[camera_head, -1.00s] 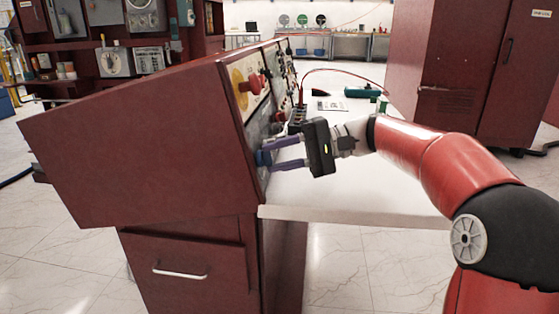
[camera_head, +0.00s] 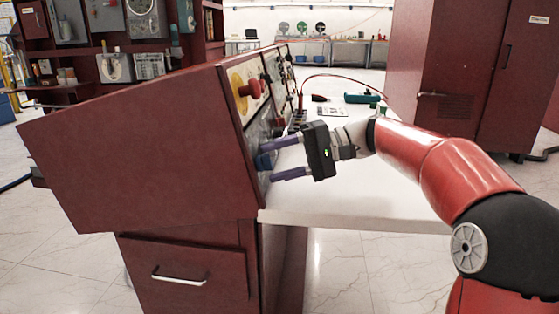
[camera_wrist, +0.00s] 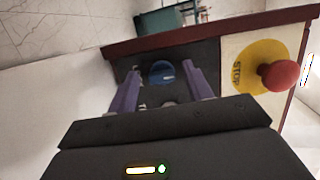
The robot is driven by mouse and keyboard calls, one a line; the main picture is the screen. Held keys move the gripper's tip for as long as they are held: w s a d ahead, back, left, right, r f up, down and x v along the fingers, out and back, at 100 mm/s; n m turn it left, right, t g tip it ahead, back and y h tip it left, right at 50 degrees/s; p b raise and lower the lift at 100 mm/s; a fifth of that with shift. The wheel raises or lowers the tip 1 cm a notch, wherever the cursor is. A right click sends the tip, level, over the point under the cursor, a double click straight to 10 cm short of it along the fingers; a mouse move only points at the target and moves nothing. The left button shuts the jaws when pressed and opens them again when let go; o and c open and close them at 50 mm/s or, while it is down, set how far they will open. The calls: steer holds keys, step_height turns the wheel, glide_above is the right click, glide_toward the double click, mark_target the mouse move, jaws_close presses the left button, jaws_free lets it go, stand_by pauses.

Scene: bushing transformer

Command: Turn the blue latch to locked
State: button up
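The blue latch (camera_head: 262,161) is on the sloped face of the dark red console, near its lower front edge. In the wrist view it is a round blue knob (camera_wrist: 161,72) on a dark panel. My gripper (camera_head: 268,162) is at the console face with its purple fingers spread. In the wrist view its fingertips (camera_wrist: 161,78) stand on either side of the knob, with gaps visible, so it is not gripped. The lock marking by the latch is too small to read.
A red STOP button (camera_wrist: 279,75) on a yellow disc is close to the right finger in the wrist view; it also shows above the gripper in the head view (camera_head: 251,89). A white tabletop (camera_head: 345,200) extends below my arm. A green object (camera_head: 362,98) lies farther back.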

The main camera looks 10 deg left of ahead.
steer(key=shift+p+v, duration=0.4)
steer(key=shift+v, duration=3.55)
